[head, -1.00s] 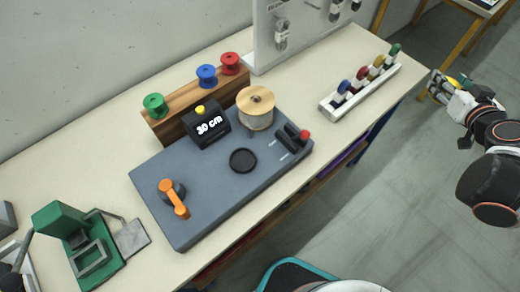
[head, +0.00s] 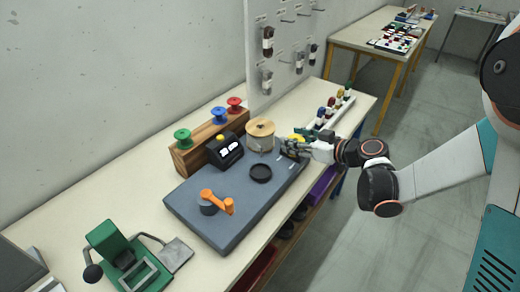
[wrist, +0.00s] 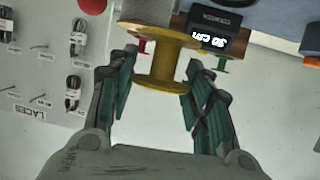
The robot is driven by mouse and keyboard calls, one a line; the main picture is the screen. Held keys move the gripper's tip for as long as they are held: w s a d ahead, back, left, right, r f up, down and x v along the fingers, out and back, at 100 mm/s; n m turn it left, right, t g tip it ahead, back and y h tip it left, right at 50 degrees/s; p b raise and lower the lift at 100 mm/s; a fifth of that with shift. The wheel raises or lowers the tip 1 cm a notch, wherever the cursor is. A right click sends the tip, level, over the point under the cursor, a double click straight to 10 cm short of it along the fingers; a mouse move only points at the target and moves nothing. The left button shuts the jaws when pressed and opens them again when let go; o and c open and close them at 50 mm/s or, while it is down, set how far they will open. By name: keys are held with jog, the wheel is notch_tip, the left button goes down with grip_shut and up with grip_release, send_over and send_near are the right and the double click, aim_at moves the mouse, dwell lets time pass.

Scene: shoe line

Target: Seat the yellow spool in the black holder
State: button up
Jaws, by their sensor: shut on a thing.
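The yellow spool (wrist: 163,62) sits between the green-padded fingers of my gripper (wrist: 160,88) in the wrist view, and my gripper is shut on it. In the head view my gripper (head: 292,146) holds the yellow spool (head: 296,137) above the right end of the grey board, just right of the large wooden spool; the fingers partly hide it. The black holder (head: 261,173), a shallow round cup, is empty on the grey board, left of and nearer the camera than my gripper. I cannot tell the spool's exact height above the board.
The grey board (head: 215,225) also carries the wooden spool (head: 260,143), a black 30 cm display (head: 225,151) and an orange crank (head: 217,201). Green, blue and red spools stand on a wooden bar (head: 196,155) behind. A white rack (head: 331,121) is beyond my gripper.

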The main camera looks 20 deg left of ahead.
jog(key=s+a+f+n+g+y, duration=0.2)
jog(key=s+a+n+g, duration=0.2)
jog(key=a, duration=0.6)
jog(key=shift+w+f+b, duration=0.15)
jog(key=shift+f+b, duration=0.75)
jog(key=shift+f, duration=0.65)
jog(key=shift+w+f+b, duration=0.1)
jog(key=shift+f+b, duration=0.8)
jog(key=shift+f, duration=0.6)
jog(key=shift+b, duration=0.4)
jog(key=shift+f+b, duration=0.55)
jog(key=shift+f, duration=0.05)
jog(key=o, duration=0.8)
jog(key=shift+d, duration=0.1)
jog(key=shift+r+p+v, duration=0.15)
jog(key=shift+p+v, duration=0.15)
jog(key=shift+v, duration=2.45)
jog(key=shift+r+p+v, duration=0.15)
jog(key=shift+p+v, duration=0.1)
jog(key=shift+v, duration=2.45)
jog(key=shift+m, duration=0.3)
